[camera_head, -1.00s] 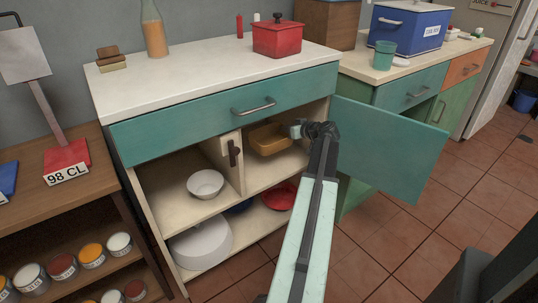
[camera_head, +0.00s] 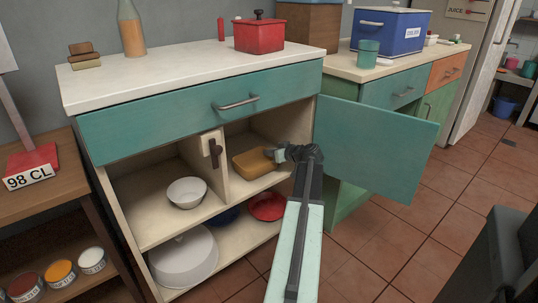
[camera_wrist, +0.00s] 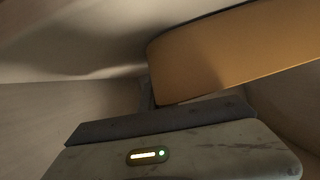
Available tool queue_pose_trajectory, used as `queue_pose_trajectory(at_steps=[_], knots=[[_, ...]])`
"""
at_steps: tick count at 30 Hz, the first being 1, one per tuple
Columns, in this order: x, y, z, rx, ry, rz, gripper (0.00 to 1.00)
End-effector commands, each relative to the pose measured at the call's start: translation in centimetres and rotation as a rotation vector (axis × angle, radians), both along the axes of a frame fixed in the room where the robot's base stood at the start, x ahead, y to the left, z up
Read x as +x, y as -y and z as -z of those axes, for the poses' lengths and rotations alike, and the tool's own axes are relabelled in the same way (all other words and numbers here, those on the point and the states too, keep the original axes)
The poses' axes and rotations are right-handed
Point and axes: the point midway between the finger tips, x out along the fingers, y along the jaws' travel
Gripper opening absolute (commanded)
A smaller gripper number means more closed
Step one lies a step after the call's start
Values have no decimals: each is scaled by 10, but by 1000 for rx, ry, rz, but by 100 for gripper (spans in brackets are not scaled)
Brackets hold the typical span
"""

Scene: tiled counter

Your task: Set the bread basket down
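The bread basket (camera_head: 252,165) is a tan-orange, shallow container in the upper right compartment of the open cabinet. It is low over the shelf (camera_head: 246,190); I cannot tell whether its base touches. My gripper (camera_head: 276,155) reaches in from the right and is at the basket's right end, apparently closed on its edge. In the wrist view the basket's curved wall (camera_wrist: 235,50) is close against the dark jaw of my gripper (camera_wrist: 155,112). The far jaw and the contact are mostly hidden.
A divider with a dark latch (camera_head: 214,152) stands left of the basket. A white bowl (camera_head: 187,192) sits in the left compartment. Below are a red bowl (camera_head: 267,206) and a white round container (camera_head: 184,256). The open teal door (camera_head: 378,148) is right of my arm.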

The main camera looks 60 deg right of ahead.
Motion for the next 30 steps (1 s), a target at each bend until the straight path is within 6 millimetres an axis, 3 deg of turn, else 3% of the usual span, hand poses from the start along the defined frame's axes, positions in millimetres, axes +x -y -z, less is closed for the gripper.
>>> queue_pose_trajectory(at_steps=[1,3,4,15,30], knots=[[0,0,4,0,0,0,0],[0,0,1,0,0,0,23],[0,0,1,0,0,0,25],[-1,-1,-5,0,0,-1,25],[-96,-30,-46,0,0,-1,25]])
